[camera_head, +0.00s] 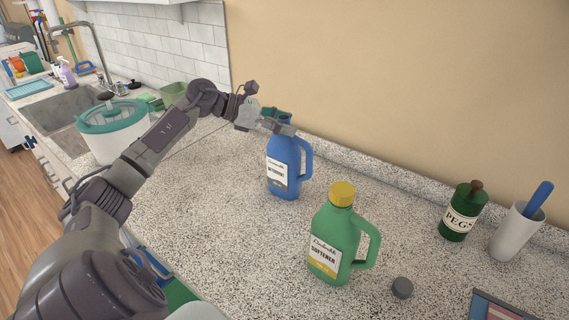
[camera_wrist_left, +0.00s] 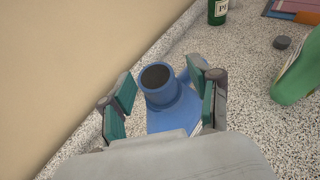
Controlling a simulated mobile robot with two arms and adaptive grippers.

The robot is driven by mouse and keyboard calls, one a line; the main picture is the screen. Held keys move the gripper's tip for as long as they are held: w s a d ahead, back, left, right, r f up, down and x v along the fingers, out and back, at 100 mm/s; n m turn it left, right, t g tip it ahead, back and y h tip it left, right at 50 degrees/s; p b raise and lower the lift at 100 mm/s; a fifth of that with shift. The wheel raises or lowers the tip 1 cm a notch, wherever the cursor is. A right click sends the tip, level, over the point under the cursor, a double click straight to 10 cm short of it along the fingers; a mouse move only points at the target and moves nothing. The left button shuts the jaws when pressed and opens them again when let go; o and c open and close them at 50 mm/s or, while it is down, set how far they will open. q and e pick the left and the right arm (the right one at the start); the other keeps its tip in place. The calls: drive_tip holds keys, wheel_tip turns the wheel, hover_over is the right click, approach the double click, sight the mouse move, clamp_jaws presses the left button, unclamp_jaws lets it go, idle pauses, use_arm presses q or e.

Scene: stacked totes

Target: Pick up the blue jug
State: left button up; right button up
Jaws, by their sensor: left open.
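The blue jug (camera_head: 285,168) stands upright on the speckled counter, with a white label on its front and its handle to the right. My left gripper (camera_head: 279,120) is at the top of the jug, by its neck. In the left wrist view, the jug (camera_wrist_left: 170,108) shows its dark round top opening. The green-padded fingers of my left gripper (camera_wrist_left: 160,92) are open, one on each side of the neck, with gaps visible. Whether any finger touches the jug is unclear. My right gripper is in neither view.
A green softener jug (camera_head: 334,238) with a yellow cap stands in front, to the right. A dark cap (camera_head: 402,288), green bottle (camera_head: 462,211) and white cup (camera_head: 515,232) are farther right. A white pot (camera_head: 112,131) and sink (camera_head: 62,108) are left. The wall runs behind.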

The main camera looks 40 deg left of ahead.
use_arm(q)
clamp_jaws()
drive_tip(key=shift+d, duration=0.1)
idle(0.4)
